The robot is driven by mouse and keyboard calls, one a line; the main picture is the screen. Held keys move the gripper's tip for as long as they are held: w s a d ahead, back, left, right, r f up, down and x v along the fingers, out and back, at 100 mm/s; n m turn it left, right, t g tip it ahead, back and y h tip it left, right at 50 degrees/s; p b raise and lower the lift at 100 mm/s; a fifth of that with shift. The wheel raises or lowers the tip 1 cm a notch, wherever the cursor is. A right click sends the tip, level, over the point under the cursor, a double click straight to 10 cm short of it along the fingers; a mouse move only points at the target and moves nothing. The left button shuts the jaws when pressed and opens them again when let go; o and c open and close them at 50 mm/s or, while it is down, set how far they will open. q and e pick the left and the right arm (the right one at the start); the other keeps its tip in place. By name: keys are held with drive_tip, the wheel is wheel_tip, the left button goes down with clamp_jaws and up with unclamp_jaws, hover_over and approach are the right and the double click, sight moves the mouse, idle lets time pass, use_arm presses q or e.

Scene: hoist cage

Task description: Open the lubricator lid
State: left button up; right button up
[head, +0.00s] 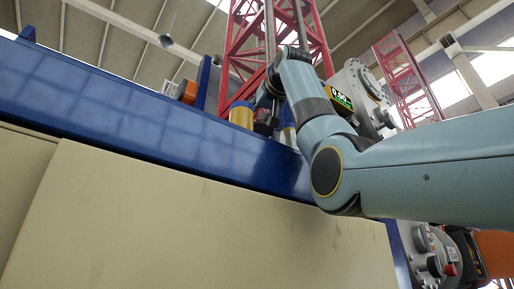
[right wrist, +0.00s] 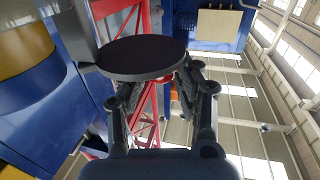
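A round dark disc with a pale rim, which looks like the lubricator lid (right wrist: 143,57), is at the upper middle of the right wrist view. A grey block (right wrist: 78,30) adjoins its left edge. My right gripper (right wrist: 158,92) is right at the disc; its two fingers stand apart, with red lattice showing between them. The disc hides the fingertips, so contact is unclear. In the head view my right arm reaches up from the right and hides most of the lubricator area. My left gripper is not in view.
A blue beam (head: 150,115) above cream panels (head: 180,220) crosses the head view. Red lattice masts (head: 240,45) rise behind. A grey housing with a lit display (head: 342,98) stands close right of my arm. A yellow drum (right wrist: 22,48) is at left in the wrist view.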

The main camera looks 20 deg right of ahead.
drive_tip(key=shift+o, duration=1.3)
drive_tip(key=shift+s, duration=0.15)
drive_tip(key=s+d, duration=0.1)
drive_tip(key=s, duration=1.1)
